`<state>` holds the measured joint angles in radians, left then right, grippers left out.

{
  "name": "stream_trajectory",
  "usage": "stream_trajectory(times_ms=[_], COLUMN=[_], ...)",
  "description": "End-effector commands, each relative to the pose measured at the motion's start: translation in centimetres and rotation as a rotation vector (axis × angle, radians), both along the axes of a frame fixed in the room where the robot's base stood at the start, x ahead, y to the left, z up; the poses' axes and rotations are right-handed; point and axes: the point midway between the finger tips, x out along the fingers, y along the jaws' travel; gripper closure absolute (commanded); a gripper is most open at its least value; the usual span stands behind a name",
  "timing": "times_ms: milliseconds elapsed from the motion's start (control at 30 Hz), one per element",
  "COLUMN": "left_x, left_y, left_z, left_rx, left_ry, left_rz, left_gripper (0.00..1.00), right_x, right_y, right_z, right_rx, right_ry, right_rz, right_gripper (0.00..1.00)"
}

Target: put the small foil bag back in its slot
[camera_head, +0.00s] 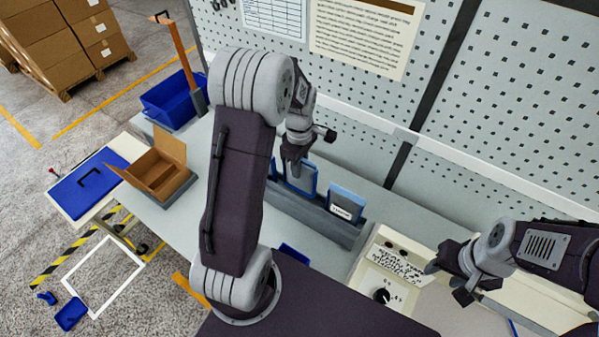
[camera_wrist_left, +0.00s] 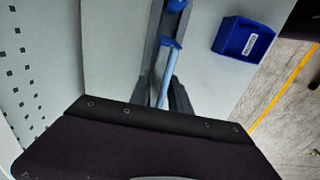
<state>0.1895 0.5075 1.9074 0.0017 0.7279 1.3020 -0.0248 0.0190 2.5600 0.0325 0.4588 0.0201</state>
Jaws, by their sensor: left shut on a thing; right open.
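A blue bag (camera_head: 302,179) is at the dark grey slotted rack (camera_head: 312,216) on the bench. My left gripper (camera_head: 293,160) is above it and shut on its top part. The left wrist view shows the bag (camera_wrist_left: 167,75) nearly edge-on between the fingers (camera_wrist_left: 163,95). The bag's lower part is hidden by the rack's front, so I cannot tell how deep it sits. A second blue bag with a white label (camera_head: 345,206) stands in the rack to the right. My right gripper (camera_head: 452,278) is open and empty near the control box.
A control box with a dial (camera_head: 388,270) stands right of the rack. A small labelled blue bin (camera_wrist_left: 243,38) lies near the bench's front edge. An open cardboard box (camera_head: 153,178) and blue bin (camera_head: 170,100) are at the left. A perforated panel (camera_head: 510,110) rises behind.

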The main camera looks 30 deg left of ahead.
Motion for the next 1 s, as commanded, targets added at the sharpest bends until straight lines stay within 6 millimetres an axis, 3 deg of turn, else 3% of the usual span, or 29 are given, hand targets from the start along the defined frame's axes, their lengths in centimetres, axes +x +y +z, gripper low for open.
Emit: stream_trajectory(times_ms=[133, 333, 700, 733, 800, 1000], left_x=[0.0, -0.1, 0.0, 0.0, 0.0, 0.0], left_y=[0.0, 0.0, 0.0, 0.0, 0.0, 0.0], left_z=[-0.6, -3.7, -4.5, -4.5, -4.4, -4.4], left_rx=[-0.001, -0.001, 0.0, 0.0, 0.0, 0.0], left_ry=[0.003, 0.003, -0.001, -0.001, -0.001, -0.001], left_rz=[0.0, 0.0, 0.0, 0.0, 0.0, 0.0], left_gripper=[1.0, 1.0, 1.0, 0.74, 0.55, 0.55], right_x=[0.0, 0.0, 0.0, 0.0, 0.0, 0.0], right_y=[0.0, 0.0, 0.0, 0.0, 0.0, 0.0], right_z=[0.3, 1.2, 0.8, 0.8, 0.9, 0.9], right_rx=[0.0, 0.0, 0.0, 0.0, 0.0, 0.0], right_ry=[0.0, 0.0, 0.0, 0.0, 0.0, 0.0], right_rz=[0.0, 0.0, 0.0, 0.0, 0.0, 0.0], right_gripper=[0.55, 0.55, 0.55, 0.55, 0.55, 0.55])
